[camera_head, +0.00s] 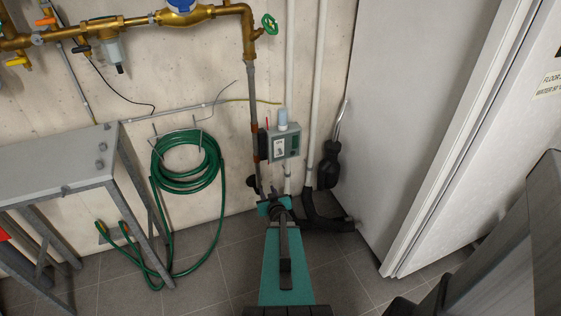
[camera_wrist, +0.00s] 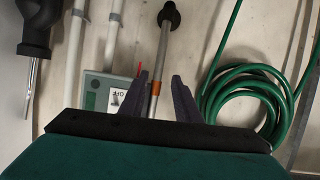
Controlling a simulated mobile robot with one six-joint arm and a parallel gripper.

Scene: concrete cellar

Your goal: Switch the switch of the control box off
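The control box (camera_head: 295,153) is a small grey box on the wall among the pipes, with a white label and a dark greenish panel on its front. A light-blue cap stands on its top in the head view. It shows upside down in the wrist view (camera_wrist: 106,77), left of the fingers, partly hidden by one finger and my wrist. The switch itself is too small to make out surely. My gripper (camera_wrist: 160,82) is open and empty, its two dark fingers apart. In the head view my gripper (camera_head: 270,197) appears below the box; its fingertips are unclear there.
A coiled green hose (camera_head: 188,180) hangs left of the box, beside a grey metal table (camera_head: 60,165). A vertical pipe (camera_head: 252,100) runs just left of the box. A black-handled tool (camera_head: 329,165) hangs right, near a large white cabinet (camera_head: 420,130). Tiled floor lies below.

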